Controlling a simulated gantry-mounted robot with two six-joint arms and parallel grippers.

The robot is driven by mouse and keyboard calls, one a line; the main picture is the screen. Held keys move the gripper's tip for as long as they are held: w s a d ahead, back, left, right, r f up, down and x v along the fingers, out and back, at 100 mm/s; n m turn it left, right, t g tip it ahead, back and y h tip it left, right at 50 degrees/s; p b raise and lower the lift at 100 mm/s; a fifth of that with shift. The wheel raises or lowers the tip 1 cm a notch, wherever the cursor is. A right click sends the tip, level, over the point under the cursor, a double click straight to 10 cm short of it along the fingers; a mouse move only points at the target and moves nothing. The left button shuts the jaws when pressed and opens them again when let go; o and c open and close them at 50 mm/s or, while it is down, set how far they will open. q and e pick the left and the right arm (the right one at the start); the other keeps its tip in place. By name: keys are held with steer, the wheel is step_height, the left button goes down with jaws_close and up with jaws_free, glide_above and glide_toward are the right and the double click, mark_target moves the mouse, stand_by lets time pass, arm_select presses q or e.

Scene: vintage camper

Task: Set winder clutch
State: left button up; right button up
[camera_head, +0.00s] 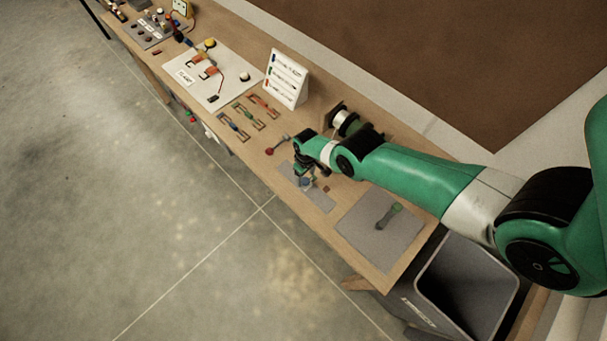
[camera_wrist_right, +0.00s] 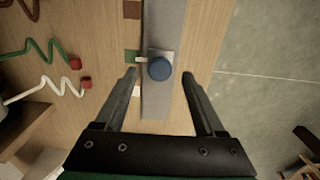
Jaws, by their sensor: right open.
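A round blue knob (camera_wrist_right: 160,68) sits on a light plate on a grey strip (camera_wrist_right: 168,20) in the right wrist view; I take it for the clutch control. A brown patch (camera_wrist_right: 132,9), a green patch (camera_wrist_right: 132,56) and a pale patch lie along the strip's left side. The knob is level with the green patch. My right gripper (camera_wrist_right: 160,75) is open, with one finger on each side of the knob and a gap to both. In the head view my right gripper (camera_head: 305,182) is over the grey strip (camera_head: 319,200). My left gripper is out of view.
A dark winder (camera_head: 347,121) stands behind my right arm. A red-ended lever (camera_head: 270,151), a standing card (camera_head: 286,79) and a white board (camera_head: 228,88) lie further left. A grey mat (camera_head: 365,243) bears a green-handled tool (camera_head: 389,215). A grey bin (camera_head: 448,265) stands beside the bench.

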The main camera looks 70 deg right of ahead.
step_height(320, 180, down, 2)
steer(key=shift+f+b, duration=0.1)
steer(key=shift+b, duration=0.4)
jaws_close()
stand_by(1.1)
